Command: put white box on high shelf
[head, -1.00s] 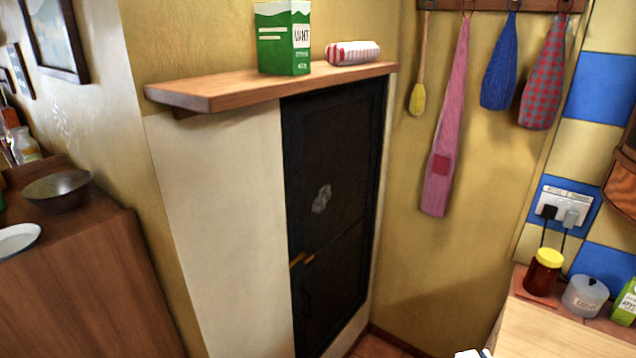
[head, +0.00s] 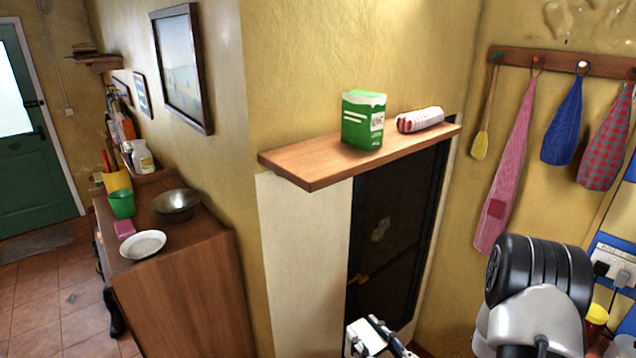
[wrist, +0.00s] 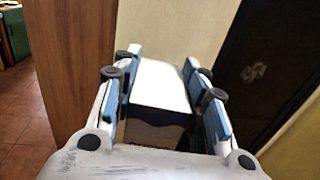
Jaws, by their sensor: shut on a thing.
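The white box (wrist: 160,85) is between the fingers of my gripper (wrist: 160,92) in the wrist view. Its top face is white and its near side is dark. My gripper is shut on it. In the head view my gripper (head: 385,342) shows at the bottom edge, with the white box (head: 366,338) partly cut off by the frame. The high shelf (head: 310,170) is a wooden board on the wall above the dark door, and my gripper is well below it. The left part of the shelf top is bare.
A wooden cabinet (head: 200,290) with a bowl (head: 175,204) and plate (head: 143,245) is at left. Cloths hang from a rack (head: 560,62) at right.

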